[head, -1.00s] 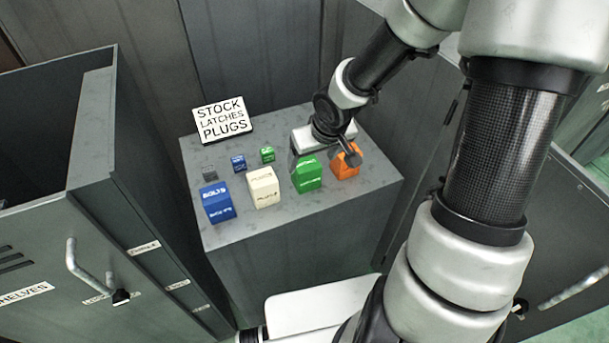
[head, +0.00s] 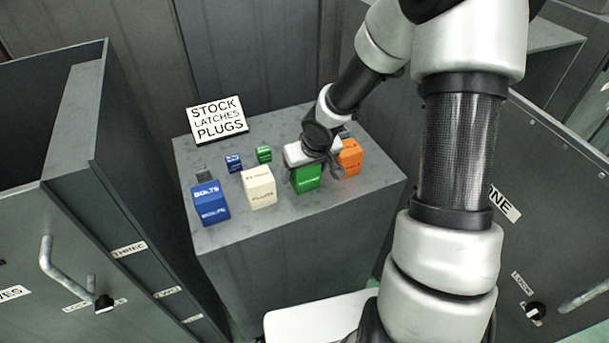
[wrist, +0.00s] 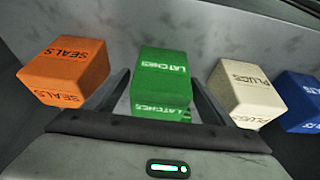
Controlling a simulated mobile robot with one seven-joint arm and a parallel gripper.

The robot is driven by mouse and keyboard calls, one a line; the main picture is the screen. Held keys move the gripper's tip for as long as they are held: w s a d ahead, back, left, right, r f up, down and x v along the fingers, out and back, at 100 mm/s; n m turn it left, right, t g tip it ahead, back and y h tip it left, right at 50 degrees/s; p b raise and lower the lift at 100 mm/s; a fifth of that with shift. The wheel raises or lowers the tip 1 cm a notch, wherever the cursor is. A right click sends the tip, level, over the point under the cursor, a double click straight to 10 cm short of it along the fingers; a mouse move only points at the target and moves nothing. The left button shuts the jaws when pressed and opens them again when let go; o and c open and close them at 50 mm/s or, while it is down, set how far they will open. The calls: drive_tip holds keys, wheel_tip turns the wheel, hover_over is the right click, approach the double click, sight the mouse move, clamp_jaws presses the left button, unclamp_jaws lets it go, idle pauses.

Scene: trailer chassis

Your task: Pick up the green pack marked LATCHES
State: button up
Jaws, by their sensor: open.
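The green pack (head: 307,180) stands on the grey bench top, between the cream pack and the orange pack. In the wrist view the green pack (wrist: 160,80) shows the word LATCHES on its top and its near face. My gripper (head: 304,170) is at the green pack in the head view, partly covering its top. In the wrist view my gripper (wrist: 161,98) is open, with one finger on each side of the green pack. I cannot tell whether the fingers touch it.
An orange SEALS pack (wrist: 65,70) and a cream PLUGS pack (wrist: 240,92) stand close on either side. A blue BOLTS pack (head: 211,202) stands further left. Small blocks and a STOCK LATCHES PLUGS sign (head: 217,119) are behind. A grey cabinet (head: 75,215) stands left.

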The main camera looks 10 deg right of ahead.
drive_tip(key=c, duration=1.3)
drive_tip(key=shift+c, duration=0.2)
drive_tip(key=shift+r, duration=0.15)
